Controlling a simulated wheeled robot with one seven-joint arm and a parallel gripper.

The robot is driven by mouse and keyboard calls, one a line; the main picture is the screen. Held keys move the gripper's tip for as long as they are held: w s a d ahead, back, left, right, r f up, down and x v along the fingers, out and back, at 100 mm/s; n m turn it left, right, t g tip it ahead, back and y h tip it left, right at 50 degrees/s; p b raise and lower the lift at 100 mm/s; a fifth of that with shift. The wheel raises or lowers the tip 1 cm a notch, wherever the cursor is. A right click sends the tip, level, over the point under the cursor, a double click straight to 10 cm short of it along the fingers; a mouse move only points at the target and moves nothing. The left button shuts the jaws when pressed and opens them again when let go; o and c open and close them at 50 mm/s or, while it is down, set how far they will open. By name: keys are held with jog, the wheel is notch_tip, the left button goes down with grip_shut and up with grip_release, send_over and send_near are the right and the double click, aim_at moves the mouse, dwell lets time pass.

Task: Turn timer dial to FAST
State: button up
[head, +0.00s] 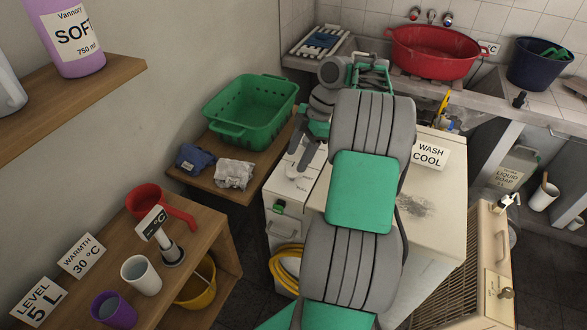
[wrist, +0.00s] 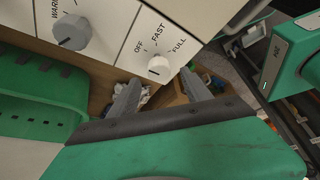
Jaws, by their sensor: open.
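The timer dial (wrist: 158,66) is a small white round knob on a cream panel in the wrist view. OFF is printed at its left, FAST above it and FULL at its right. I cannot tell clearly which word its pointer faces. My gripper (wrist: 159,78) is open, with one grey finger to each side of the dial in the picture. No contact between fingers and dial can be made out. In the head view, my gripper (head: 306,150) hangs over the narrow white machine (head: 281,222) left of the WASH COOL machine.
A larger grey dial (wrist: 72,31) marked WARM sits left of the timer dial. A green basket (head: 250,108) and cloths (head: 234,174) lie on the wooden shelf to the left. A red tub (head: 432,55) stands on the back counter. A yellow hose (head: 287,268) hangs below.

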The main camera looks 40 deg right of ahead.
aim_at(293, 167)
jog(key=x, duration=0.3)
jog(key=shift+f+b, duration=0.1)
jog(key=shift+b, duration=0.25)
jog(key=shift+c, duration=0.4)
grip_shut()
jog(key=shift+a, duration=0.2)
jog(key=shift+d, duration=0.15)
